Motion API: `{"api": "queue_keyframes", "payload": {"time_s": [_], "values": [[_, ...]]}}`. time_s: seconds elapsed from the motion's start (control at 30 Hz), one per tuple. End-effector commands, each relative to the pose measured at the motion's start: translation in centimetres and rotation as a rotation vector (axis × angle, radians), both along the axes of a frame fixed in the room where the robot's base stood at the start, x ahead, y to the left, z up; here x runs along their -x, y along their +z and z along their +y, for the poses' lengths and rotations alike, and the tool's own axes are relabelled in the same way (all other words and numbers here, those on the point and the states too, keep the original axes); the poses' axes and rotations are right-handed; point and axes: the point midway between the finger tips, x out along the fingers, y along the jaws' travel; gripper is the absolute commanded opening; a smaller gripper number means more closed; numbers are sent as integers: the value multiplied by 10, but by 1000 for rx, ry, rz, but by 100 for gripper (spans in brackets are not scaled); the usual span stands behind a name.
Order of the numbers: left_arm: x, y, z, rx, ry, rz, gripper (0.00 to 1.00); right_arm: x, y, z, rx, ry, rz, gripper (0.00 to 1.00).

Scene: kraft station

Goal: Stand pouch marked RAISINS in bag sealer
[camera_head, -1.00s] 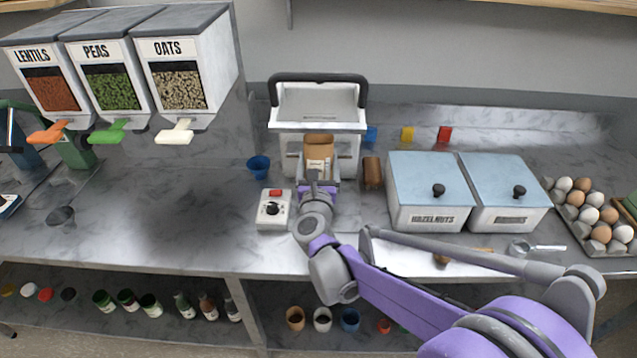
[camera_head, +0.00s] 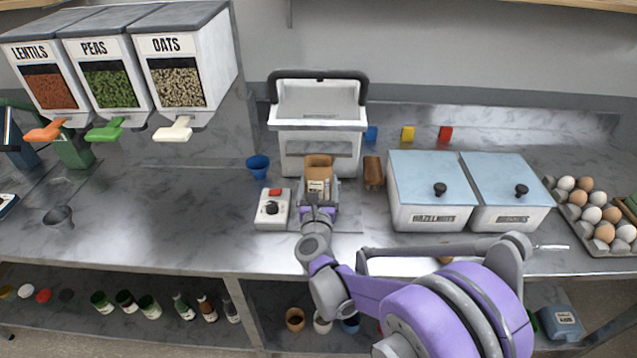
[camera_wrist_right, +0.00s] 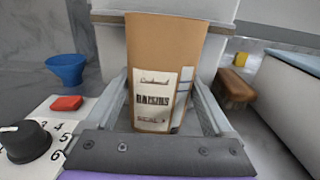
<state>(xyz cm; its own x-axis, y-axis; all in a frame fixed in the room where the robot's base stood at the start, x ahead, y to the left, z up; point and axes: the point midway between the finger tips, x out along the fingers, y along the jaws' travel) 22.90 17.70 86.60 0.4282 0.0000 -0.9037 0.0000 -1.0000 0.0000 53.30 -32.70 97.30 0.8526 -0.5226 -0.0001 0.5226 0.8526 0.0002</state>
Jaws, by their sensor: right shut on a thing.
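The brown pouch (camera_head: 318,162) has a white label that reads RAISINS in the right wrist view, where the pouch (camera_wrist_right: 165,45) stands upright between my fingers. My right gripper (camera_head: 319,184) is shut on the pouch, a finger at each side. The white machine with a raised black handle frame, seemingly the bag sealer (camera_head: 320,147), is directly behind the pouch. The pouch covers part of its front. I cannot tell whether the pouch bottom touches the surface. My left gripper is not in view.
A control box (camera_head: 272,209) with a black knob and red button is left of the pouch. A brown block (camera_head: 373,172) and the HAZELNUTS bin (camera_head: 432,190) are to the right. The counter farther left is mostly clear.

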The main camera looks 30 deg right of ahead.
Motion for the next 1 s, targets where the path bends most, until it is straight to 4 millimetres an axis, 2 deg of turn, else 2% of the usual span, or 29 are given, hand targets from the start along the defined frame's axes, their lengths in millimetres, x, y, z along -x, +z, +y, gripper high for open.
{"api": "queue_keyframes", "payload": {"time_s": [0.03,0.1,0.43,0.57,0.8,1.0], "values": [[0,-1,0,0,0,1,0,0,-2,0,0,0,0,90],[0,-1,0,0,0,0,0,0,-1,0,0,0,0,100],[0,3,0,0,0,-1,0,2,4,1,0,1,0,100],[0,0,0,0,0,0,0,20,2,13,1,2,1,100],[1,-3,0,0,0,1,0,65,2,41,0,4,0,100],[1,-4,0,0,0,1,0,92,3,57,0,2,0,100]]}}
